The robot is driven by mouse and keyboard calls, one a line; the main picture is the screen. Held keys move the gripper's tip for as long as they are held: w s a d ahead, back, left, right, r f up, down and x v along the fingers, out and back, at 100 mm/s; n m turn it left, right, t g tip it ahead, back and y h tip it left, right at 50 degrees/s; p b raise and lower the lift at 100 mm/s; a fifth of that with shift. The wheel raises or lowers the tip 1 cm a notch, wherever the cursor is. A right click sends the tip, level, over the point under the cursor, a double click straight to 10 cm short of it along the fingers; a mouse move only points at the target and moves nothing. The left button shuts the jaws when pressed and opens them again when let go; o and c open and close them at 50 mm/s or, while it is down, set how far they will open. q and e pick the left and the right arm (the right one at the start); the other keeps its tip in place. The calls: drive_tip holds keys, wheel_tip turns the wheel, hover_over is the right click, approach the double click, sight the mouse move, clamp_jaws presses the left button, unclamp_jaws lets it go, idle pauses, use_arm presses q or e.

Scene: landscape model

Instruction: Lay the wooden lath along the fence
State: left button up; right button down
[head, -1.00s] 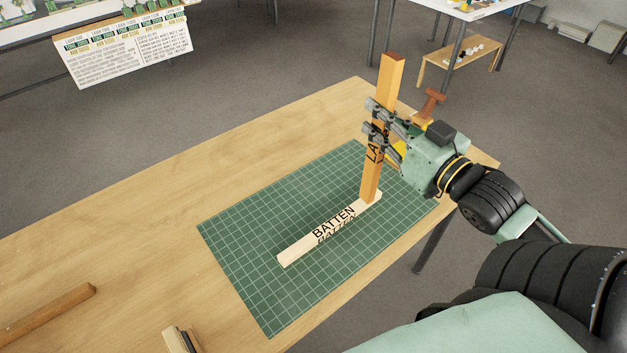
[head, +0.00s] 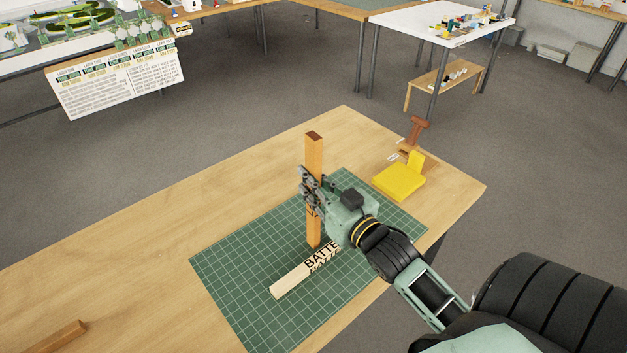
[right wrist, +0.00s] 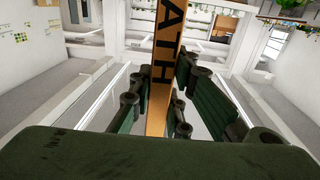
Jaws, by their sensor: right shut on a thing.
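The wooden lath (head: 314,155) is a long orange-brown bar, held nearly upright. My right gripper (head: 309,190) is shut on it around its middle. In the right wrist view the lath (right wrist: 165,60) runs between the fingers, with the letters "ATH" readable. Its lower end is close to a pale batten (head: 290,283) lying on the green cutting mat (head: 225,263); I cannot tell whether it touches the mat or batten. My right arm partly hides the batten. I cannot make out a fence for certain. My left gripper is not in view.
The wooden table (head: 130,255) has free room left of the mat. A yellow block (head: 399,182) and a brown T-shaped object (head: 417,130) are at its far right. A brown bar (head: 50,342) lies at lower left. A printed board (head: 115,82) hangs below the landscape model, top left.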

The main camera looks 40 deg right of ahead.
drive_tip(key=shift+f, duration=0.2)
drive_tip(key=c, duration=1.7)
unclamp_jaws()
drive_tip(key=shift+o, duration=0.2)
